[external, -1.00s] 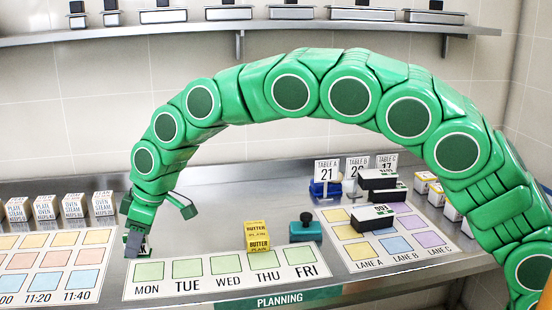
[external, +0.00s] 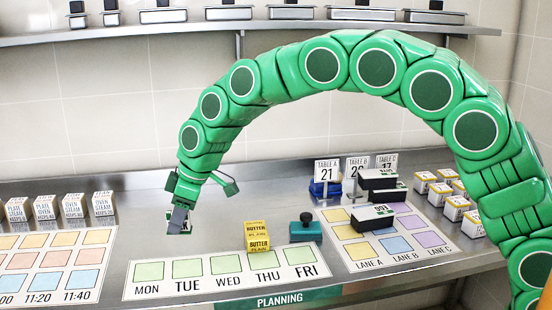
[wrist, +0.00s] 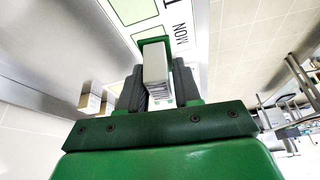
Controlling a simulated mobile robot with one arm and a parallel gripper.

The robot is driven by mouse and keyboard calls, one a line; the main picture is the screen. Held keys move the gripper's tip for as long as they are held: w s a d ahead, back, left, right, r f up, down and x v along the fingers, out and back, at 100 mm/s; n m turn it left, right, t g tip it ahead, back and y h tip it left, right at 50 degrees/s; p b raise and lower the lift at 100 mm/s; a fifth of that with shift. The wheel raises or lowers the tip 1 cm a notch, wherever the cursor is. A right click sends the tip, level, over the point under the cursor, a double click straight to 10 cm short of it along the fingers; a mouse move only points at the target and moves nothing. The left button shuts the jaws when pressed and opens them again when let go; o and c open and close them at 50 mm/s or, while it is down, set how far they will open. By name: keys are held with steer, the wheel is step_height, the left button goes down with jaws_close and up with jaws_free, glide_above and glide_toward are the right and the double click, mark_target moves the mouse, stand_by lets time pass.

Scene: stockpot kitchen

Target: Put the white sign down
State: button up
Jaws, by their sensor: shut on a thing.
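My gripper (external: 180,218) is shut on a small white sign with green parts (external: 172,226), mostly hidden by the fingers in the external view. In the wrist view the white sign (wrist: 156,68) sits between my two dark fingers, with a green edge at its far end. The gripper is behind the MON and TUE squares of the white planning strip (external: 135,293), over the bare steel counter. I cannot tell whether the sign touches the counter.
A teal block with a dark knob (external: 306,231) is behind FRI. Table signs (external: 327,172) and dark blocks (external: 370,218) stand at the right. White boxes (external: 74,205) line the left. Steel behind the strip's left half is clear.

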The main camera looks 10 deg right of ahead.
steer(key=w+d, duration=0.5)
steer(key=d, duration=0.4)
steer(key=w+d, duration=0.5)
steer(key=d, duration=0.5)
steer(key=w+d, duration=0.2)
steer(key=d, duration=2)
steer(key=s+d, duration=0.3)
steer(key=d, duration=0.6)
steer(key=s+d, duration=0.4)
steer(key=d, duration=0.5)
steer(key=s+d+n, duration=0.2)
steer(key=s+d, duration=0.7)
steer(key=s, duration=0.3)
steer(key=shift+g, duration=0.3)
steer(key=w+f, duration=0.2)
steer(key=w, duration=0.2)
steer(key=w+d+f, duration=0.1)
steer(key=w+f, duration=0.2)
steer(key=w+d+f, duration=0.1)
steer(key=w+f, duration=0.2)
steer(key=w, duration=0.1)
steer(key=shift+w+d+f, duration=0.1)
steer(key=shift+w+d, duration=0.15)
steer(key=shift+w, duration=0.1)
steer(key=shift+w+d+f, duration=0.15)
steer(key=shift+w+f, duration=0.75)
steer(key=shift+f, duration=1.5)
